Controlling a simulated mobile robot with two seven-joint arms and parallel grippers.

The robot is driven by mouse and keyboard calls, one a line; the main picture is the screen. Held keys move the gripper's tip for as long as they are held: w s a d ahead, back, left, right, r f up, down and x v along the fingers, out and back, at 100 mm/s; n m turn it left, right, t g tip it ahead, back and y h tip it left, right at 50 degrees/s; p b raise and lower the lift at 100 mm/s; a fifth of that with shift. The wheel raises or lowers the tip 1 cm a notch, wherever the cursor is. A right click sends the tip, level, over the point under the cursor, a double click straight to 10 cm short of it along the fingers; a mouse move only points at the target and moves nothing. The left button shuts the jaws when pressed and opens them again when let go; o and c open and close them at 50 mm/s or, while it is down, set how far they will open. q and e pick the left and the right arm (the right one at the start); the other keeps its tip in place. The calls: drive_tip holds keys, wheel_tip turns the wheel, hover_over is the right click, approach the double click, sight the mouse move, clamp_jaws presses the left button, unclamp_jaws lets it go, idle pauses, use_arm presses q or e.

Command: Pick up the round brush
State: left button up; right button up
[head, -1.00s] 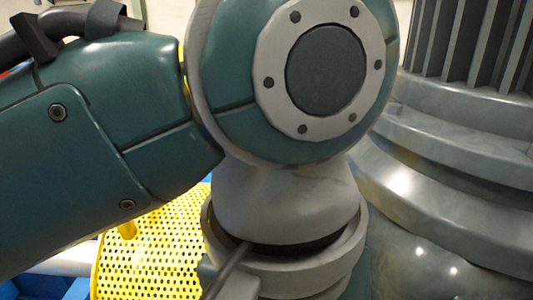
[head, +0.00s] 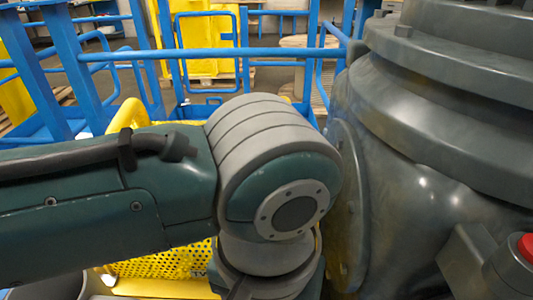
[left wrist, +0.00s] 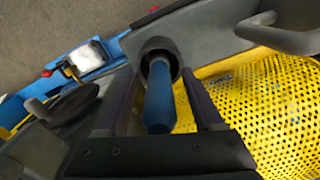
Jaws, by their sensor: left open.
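In the left wrist view a blue handle (left wrist: 159,108), which looks like that of the round brush, points towards the camera. Its far end goes into a dark round collar or socket. The bristles cannot be made out. My left gripper (left wrist: 159,82) is open, with one dark finger on each side of the handle. Gaps show between fingers and handle, so it is not gripped. In the head view my left arm comes in from the left and hides the brush and its own gripper. My right gripper is in neither view.
A yellow perforated guard (left wrist: 275,105) lies close to the right of the left gripper. A large grey-green machine housing (head: 430,190) with a red button (head: 526,247) stands right of my arm. Blue railings (head: 245,52) stand behind.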

use_arm(q)
clamp_jaws()
idle(0.5)
